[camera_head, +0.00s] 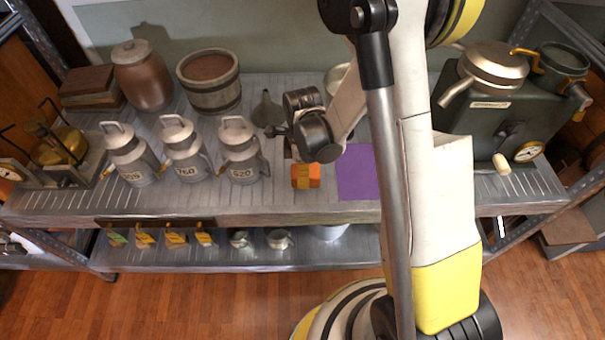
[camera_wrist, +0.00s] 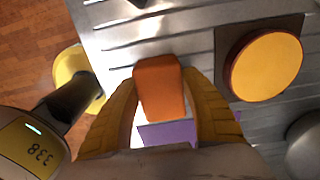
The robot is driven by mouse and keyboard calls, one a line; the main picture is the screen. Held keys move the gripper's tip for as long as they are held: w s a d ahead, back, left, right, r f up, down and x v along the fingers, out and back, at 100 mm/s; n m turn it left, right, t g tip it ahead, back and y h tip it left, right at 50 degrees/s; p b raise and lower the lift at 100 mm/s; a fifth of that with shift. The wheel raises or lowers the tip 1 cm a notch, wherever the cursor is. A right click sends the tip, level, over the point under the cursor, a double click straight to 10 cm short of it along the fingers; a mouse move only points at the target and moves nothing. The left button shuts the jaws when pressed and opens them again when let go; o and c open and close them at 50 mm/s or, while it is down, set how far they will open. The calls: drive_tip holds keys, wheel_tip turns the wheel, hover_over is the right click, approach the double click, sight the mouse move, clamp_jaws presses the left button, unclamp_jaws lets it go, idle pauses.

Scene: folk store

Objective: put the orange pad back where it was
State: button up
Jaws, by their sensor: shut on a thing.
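The orange pad (camera_wrist: 158,82) is a small block held between the two yellow fingers of my gripper (camera_wrist: 162,105) in the wrist view. In the head view the orange pad (camera_head: 314,174) is at the front middle of the metal shelf top, just left of a purple mat (camera_head: 357,172). A yellow finger covers part of it there. The purple mat (camera_wrist: 168,132) also shows between the fingers in the wrist view. I cannot tell whether the pad touches the shelf top.
A round yellow disc (camera_wrist: 268,66) on a dark square lies beside the pad in the wrist view. Numbered metal cans (camera_head: 241,150) stand to the left, with a funnel (camera_head: 267,110) behind. A green machine (camera_head: 490,115) stands at right. Shelf top (camera_head: 270,205) is clear in front.

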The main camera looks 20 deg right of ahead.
drive_tip(key=shift+f, duration=0.2)
drive_tip(key=o, duration=1.2)
drive_tip(key=shift+r, duration=0.1)
drive_tip(key=s+r+n+t+p, duration=0.1)
drive_tip(key=s+r+n+p, duration=0.15)
drive_tip(key=r, duration=0.55)
drive_tip(key=s+r+n+t+p, duration=0.1)
drive_tip(key=r+n, duration=0.3)
drive_tip(key=r, duration=0.4)
drive_tip(key=s+r+n+t+p, duration=0.1)
drive_tip(key=r+n+p, duration=0.15)
drive_tip(key=r, duration=0.65)
drive_tip(key=s+r+n+t, duration=0.4)
drive_tip(key=s+r+n, duration=0.2)
drive_tip(key=n, duration=0.6)
drive_tip(key=shift+s+d+n, duration=0.3)
drive_tip(key=shift+s, duration=0.9)
